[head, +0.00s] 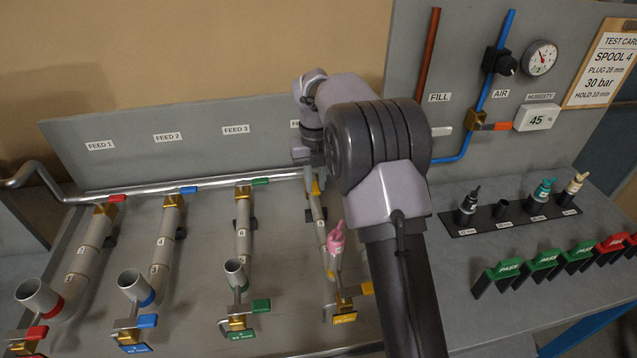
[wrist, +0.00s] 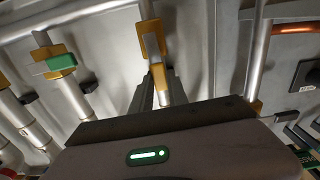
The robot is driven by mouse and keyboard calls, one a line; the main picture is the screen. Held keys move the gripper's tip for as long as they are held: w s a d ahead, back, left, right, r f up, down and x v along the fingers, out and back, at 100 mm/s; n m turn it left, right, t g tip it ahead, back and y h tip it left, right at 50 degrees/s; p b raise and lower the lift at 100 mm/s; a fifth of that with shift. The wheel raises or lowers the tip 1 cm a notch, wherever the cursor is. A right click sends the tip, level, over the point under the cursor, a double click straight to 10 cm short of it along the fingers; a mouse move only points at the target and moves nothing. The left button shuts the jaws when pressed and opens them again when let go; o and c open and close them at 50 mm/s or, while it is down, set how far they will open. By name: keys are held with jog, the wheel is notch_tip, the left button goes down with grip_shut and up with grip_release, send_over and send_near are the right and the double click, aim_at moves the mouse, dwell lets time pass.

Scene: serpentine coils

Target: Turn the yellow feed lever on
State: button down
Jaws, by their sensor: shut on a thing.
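The yellow feed lever (wrist: 159,74) shows in the wrist view between my two dark fingers, below its brass valve (wrist: 152,38). My gripper (wrist: 160,92) is shut on the lever. In the head view the yellow lever (head: 316,186) is a small patch beneath my wrist, at the top of the FEED 4 coil (head: 318,215). My arm hides most of that valve and part of the FEED 4 label there, and my fingertips are hard to make out. The lever's exact angle is hard to tell.
Red (head: 117,198), blue (head: 188,190) and green (head: 260,181) feed levers lie along the pipe to the left. A pink-topped plug (head: 336,238) stands on the FEED 4 coil's near end, by a lower yellow handle (head: 367,289). Plugs stand in a black rack (head: 480,225) at right.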

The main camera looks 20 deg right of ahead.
aim_at(314, 188)
jog(key=shift+a+m, duration=0.15)
jog(key=shift+m, duration=0.25)
jog(key=c, duration=1.3)
grip_release()
notch_tip(314, 188, up, 18)
jog(key=p, duration=0.7)
jog(key=shift+f, duration=0.25)
